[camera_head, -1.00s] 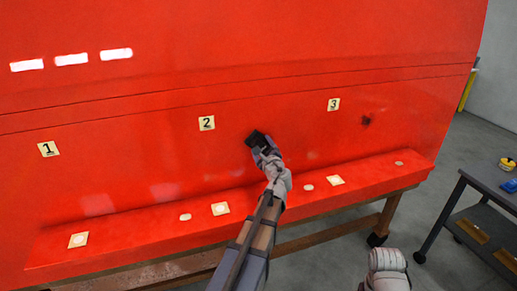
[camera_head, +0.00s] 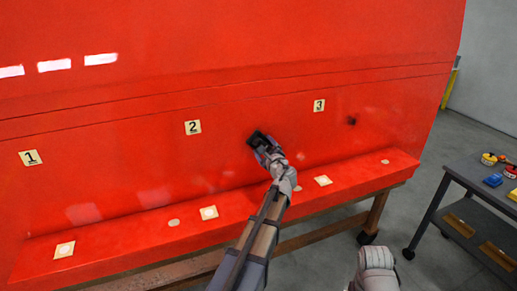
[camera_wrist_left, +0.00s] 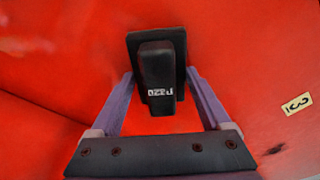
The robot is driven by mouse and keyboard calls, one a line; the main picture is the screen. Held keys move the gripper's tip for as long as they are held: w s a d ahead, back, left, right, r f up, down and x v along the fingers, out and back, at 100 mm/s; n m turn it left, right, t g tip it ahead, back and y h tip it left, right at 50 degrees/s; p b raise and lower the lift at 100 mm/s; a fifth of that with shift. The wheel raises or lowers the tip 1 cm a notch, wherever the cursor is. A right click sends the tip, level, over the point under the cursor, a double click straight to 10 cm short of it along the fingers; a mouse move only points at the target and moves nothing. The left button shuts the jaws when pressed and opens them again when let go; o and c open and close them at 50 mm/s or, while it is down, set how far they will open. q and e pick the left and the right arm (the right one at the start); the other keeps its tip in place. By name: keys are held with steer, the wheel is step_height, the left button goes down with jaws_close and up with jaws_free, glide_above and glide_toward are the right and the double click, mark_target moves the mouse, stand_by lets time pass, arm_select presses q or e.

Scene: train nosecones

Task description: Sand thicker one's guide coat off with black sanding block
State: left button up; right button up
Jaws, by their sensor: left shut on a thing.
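A black sanding block (camera_head: 262,141) is held in my left gripper (camera_head: 266,148) against or close to the red nosecone panel (camera_head: 120,165), between labels 2 (camera_head: 192,127) and 3 (camera_head: 319,105). In the left wrist view the block (camera_wrist_left: 158,75) sits between the two fingers, with pale lettering on its handle. A dark guide-coat patch (camera_head: 351,121) shows right of label 3; it also shows in the left wrist view (camera_wrist_left: 275,149). Any dark coat under the block is hidden. Part of my right arm shows at the bottom; its gripper fingers are not visible.
Label 1 (camera_head: 30,157) is at the left. A red ledge (camera_head: 240,200) with several pale discs and cards runs below the panel. A grey cart (camera_head: 470,190) at the right holds a blue block (camera_head: 493,180) and colored round items.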

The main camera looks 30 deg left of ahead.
mark_target(253, 146)
arm_select(q)
steer(key=shift+w, duration=0.15)
steer(key=shift+s+a, duration=0.6)
steer(key=shift+s, duration=0.2)
steer(key=shift+s+a, duration=0.6)
steer(key=shift+s, duration=0.15)
steer(key=shift+s+a, duration=1.2)
steer(key=shift+s, duration=0.15)
steer(key=shift+d, duration=0.1)
steer(key=shift+f+v, duration=0.15)
steer(key=shift+v, duration=1.35)
steer(key=shift+f+v, duration=0.1)
steer(key=shift+v, duration=1.35)
steer(key=shift+w+d, duration=0.1)
steer(key=shift+d, duration=0.1)
